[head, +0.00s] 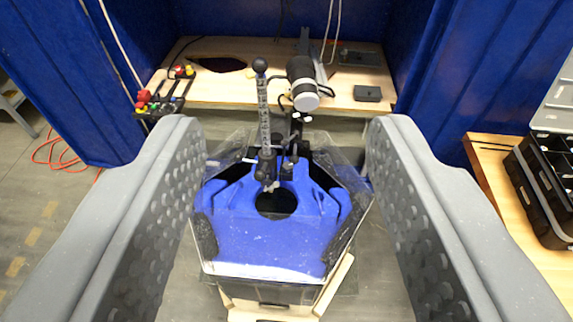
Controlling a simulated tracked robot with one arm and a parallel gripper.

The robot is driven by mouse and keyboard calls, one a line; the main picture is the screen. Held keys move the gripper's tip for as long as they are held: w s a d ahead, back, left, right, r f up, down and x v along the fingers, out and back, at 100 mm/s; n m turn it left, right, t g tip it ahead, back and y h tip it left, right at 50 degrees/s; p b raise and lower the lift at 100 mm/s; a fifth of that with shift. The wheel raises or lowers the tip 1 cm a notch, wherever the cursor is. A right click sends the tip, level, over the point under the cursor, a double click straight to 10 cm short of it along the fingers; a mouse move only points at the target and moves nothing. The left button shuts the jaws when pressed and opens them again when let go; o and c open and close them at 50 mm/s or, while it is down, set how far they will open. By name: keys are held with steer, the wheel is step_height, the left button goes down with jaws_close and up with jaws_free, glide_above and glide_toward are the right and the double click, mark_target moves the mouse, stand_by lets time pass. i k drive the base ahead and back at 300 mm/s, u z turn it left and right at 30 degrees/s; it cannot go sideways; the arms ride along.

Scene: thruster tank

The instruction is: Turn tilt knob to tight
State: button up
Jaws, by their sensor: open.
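My gripper (285,130) is open and empty, its two grey dimpled fingers spread wide at the left and right. Between and beyond them is a blue-and-black thruster tank (262,245) with a round dark opening. A thruster unit stands at the tank's far side, with an upright marked shaft (264,115) topped by a black ball. Beside it is a cylindrical motor housing (302,82) with a white end. Small dark clamp parts sit around the shaft's base. I cannot tell which of them is the tilt knob, or how it is turned.
A black organizer case (545,180) lies on a wooden table at the right.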

mark_target(288, 167)
steer(key=k, duration=1.3)
steer(key=u, duration=0.5)
steer(key=i, duration=2.25)
steer(key=z, duration=0.65)
